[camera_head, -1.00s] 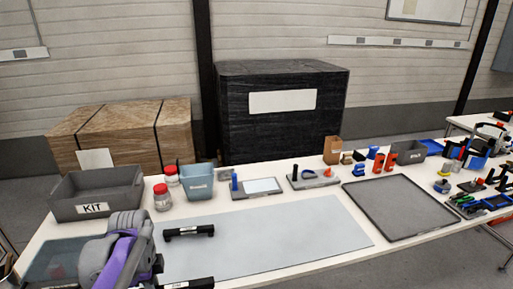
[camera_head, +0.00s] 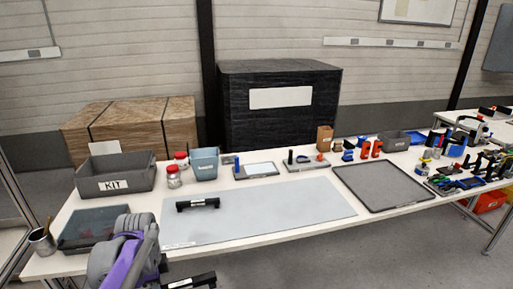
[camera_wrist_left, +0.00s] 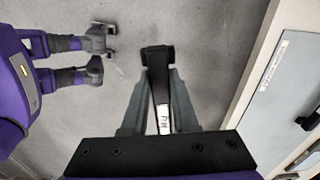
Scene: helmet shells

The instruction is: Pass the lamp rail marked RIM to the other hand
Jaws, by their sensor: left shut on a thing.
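A black lamp rail (camera_wrist_left: 161,89) is held between the fingers of my left gripper (camera_wrist_left: 161,104). Its white label seems to read RIM, though it is small and sideways. In the head view the held rail (camera_head: 190,282) shows at the bottom edge, partly cut off, in front of the table. My right gripper (camera_wrist_left: 101,52) shows at the left of the wrist view, its two fingers apart and empty, clear of the rail. A second black rail (camera_head: 198,204) with a white label lies on the pale mat (camera_head: 270,213).
A grey KIT bin (camera_head: 116,184), a blue-grey bin (camera_head: 204,164) and red-lidded jars (camera_head: 173,178) stand at the back left. A dark tray (camera_head: 383,186) lies right of the mat. The table's front edge (camera_wrist_left: 246,75) is right of the held rail; floor lies below it.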

